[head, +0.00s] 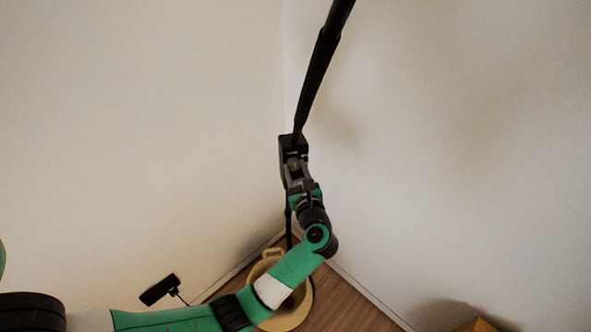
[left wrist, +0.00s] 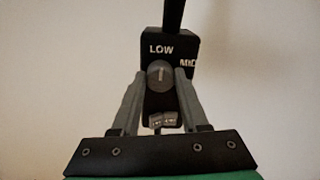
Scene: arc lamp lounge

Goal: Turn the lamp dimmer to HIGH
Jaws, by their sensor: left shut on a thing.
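The black dimmer box (head: 287,143) sits on the lamp's black pole (head: 318,65) in the head view. In the left wrist view the dimmer box (left wrist: 184,46) reads LOW at the top and MID, partly cut off, at its right edge. The round grey knob (left wrist: 160,76) has a pale pointer mark that stands upright, towards LOW. My left gripper (head: 293,164) is shut on the knob, one finger on each side, as its fingers (left wrist: 160,88) show in the left wrist view. HIGH is not visible. My right gripper is not in view.
A cream round basket or pot (head: 303,311) stands on the wooden floor (head: 345,305) in the corner, partly behind my left arm. A small black object (head: 160,290) is at the lower left. A yellowish object (head: 478,326) shows at the bottom right. Two bare walls meet behind the lamp.

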